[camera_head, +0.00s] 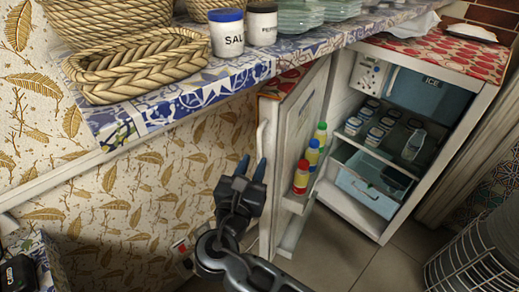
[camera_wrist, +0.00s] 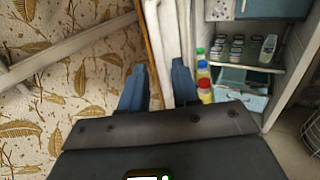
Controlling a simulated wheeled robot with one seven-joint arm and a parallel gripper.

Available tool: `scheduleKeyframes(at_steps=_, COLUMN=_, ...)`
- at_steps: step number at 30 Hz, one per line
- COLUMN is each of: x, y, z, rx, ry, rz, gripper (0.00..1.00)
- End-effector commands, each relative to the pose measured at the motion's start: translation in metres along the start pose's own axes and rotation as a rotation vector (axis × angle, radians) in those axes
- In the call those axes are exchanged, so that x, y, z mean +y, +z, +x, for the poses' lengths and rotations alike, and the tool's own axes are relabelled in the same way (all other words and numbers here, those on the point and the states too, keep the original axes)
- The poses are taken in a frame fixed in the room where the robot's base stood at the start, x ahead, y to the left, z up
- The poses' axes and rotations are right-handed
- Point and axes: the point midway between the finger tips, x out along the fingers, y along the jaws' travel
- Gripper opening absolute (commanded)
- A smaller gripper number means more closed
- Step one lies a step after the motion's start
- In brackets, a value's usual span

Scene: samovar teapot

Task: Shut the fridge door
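The fridge (camera_head: 480,115) stands at the right under the counter's end, its inside showing. Its door (camera_head: 308,110) is wide open, swung out to the left, with coloured-cap bottles on its inner shelf. A white door handle (camera_head: 262,150) is on the door's left side. My gripper (camera_head: 251,165) is just left of the door and handle, its two blue fingers apart and nothing seen held. In the wrist view, the door (camera_wrist: 165,45) lies ahead, between and beyond the open fingers (camera_wrist: 158,82). Whether a finger touches the door I cannot tell.
Shelves inside the fridge hold several jars (camera_head: 374,125) and a blue drawer (camera_head: 368,188). A tiled counter (camera_head: 180,108) with a basket and jars overhangs the left. A wire bin (camera_head: 475,260) stands at the lower right. The floor (camera_head: 335,255) before the fridge is clear.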

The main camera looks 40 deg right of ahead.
Motion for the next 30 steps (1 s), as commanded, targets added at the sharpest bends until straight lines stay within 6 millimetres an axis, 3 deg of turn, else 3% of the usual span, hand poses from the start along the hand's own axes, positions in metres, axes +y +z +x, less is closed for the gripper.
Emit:
scheduleKeyframes(at_steps=10, x=-0.001, y=0.0, z=0.049, rx=0.001, ry=-0.002, rz=0.002, gripper=0.3)
scheduleKeyframes(at_steps=22, x=-0.001, y=-0.001, z=0.057, rx=0.002, ry=0.001, rz=0.002, gripper=0.3)
scheduleKeyframes(at_steps=30, x=-0.001, y=-0.001, z=0.057, rx=0.002, ry=0.001, rz=0.002, gripper=0.05)
